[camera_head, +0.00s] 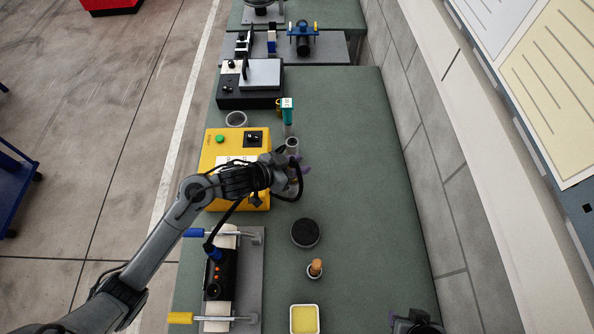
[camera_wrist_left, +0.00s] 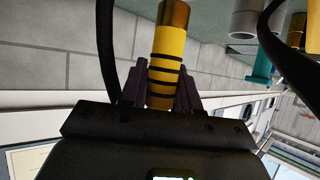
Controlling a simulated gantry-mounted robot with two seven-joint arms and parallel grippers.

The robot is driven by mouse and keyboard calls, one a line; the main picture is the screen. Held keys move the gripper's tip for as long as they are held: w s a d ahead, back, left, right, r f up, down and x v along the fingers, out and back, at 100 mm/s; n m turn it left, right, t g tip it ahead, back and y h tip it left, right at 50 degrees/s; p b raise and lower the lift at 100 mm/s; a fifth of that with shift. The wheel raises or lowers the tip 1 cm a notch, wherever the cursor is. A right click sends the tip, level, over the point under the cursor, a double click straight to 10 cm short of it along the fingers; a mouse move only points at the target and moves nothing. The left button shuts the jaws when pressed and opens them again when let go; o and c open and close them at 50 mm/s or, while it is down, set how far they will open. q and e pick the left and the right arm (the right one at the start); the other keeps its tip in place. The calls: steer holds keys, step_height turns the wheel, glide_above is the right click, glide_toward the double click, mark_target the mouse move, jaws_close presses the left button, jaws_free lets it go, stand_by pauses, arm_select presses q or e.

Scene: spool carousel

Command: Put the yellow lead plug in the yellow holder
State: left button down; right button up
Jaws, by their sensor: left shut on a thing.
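My left gripper (camera_head: 293,163) is over the bench beside the yellow box. In the left wrist view, its fingers (camera_wrist_left: 160,92) are shut on the yellow lead plug (camera_wrist_left: 168,60), a yellow barrel with black bands and a brass-coloured end. The hand hides the plug in the head view. A grey tube (camera_head: 292,145) stands close to the gripper. Behind it is a teal piece with a white top (camera_head: 287,113), and a small yellow part (camera_head: 279,104) shows beside that. I cannot tell which is the yellow holder. My right gripper (camera_head: 415,324) is partly cut off at the bottom edge.
The yellow box (camera_head: 211,150) with a green button lies under my left arm. A clamped fixture (camera_head: 250,275) is at left. The bench's right side is clear beside the wall.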

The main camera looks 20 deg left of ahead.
arm_select(q)
steer(key=shift+w+a+f, duration=0.1)
steer(key=shift+w+f, duration=0.05)
steer(key=shift+f, duration=0.95)
steer(key=shift+w+a+f, duration=0.1)
steer(key=shift+w+f, duration=0.05)
steer(key=shift+f, duration=0.95)
steer(key=shift+f, duration=0.1)
steer(key=c, duration=0.8)
jaws_free()
steer(key=v, duration=1.2)
steer(key=shift+p, duration=0.3)
